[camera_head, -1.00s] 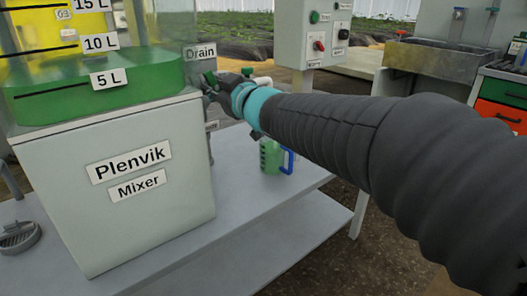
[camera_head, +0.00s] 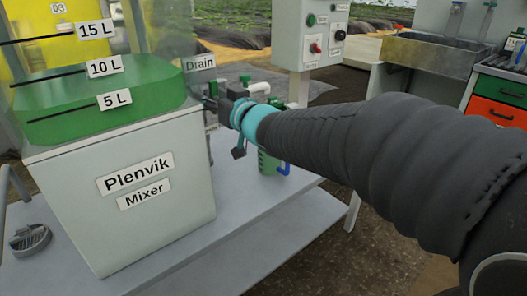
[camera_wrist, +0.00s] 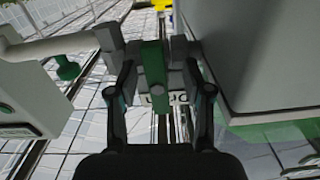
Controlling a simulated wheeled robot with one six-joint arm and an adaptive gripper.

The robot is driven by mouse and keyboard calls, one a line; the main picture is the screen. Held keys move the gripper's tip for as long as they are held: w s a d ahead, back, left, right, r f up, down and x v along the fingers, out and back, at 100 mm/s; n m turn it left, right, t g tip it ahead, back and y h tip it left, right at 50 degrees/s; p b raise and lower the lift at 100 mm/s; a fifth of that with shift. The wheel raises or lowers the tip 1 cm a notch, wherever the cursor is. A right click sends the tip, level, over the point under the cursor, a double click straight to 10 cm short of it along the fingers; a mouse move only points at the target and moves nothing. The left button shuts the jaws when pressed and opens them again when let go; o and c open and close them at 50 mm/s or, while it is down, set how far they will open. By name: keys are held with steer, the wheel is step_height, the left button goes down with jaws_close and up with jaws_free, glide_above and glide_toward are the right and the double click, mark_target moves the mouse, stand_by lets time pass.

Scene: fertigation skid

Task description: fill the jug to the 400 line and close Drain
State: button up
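The jug (camera_head: 268,163), with green in it and a blue handle, stands on the bench below the outlet side of the mixer. Its scale and the 400 line are too small to read. The Drain label (camera_head: 199,62) is at the tank's right edge. My gripper (camera_head: 222,108) is beside the tank under this label and covers much of the valve there. In the wrist view my gripper's fingers (camera_wrist: 158,68) stand on both sides of a green lever (camera_wrist: 153,78). Whether they press on it is unclear. A label behind it is partly hidden.
The Plenvik mixer tank (camera_head: 120,195) holds green liquid (camera_head: 60,105) between its 5 L and 10 L marks. A grey control box (camera_head: 325,30) stands behind the bench (camera_head: 240,222). A sink (camera_head: 425,55) and drawers (camera_head: 500,100) are at the right. A round drain strainer (camera_head: 30,238) lies at left.

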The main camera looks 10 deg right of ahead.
steer(key=shift+p+v, duration=0.75)
steer(key=shift+v, duration=2.75)
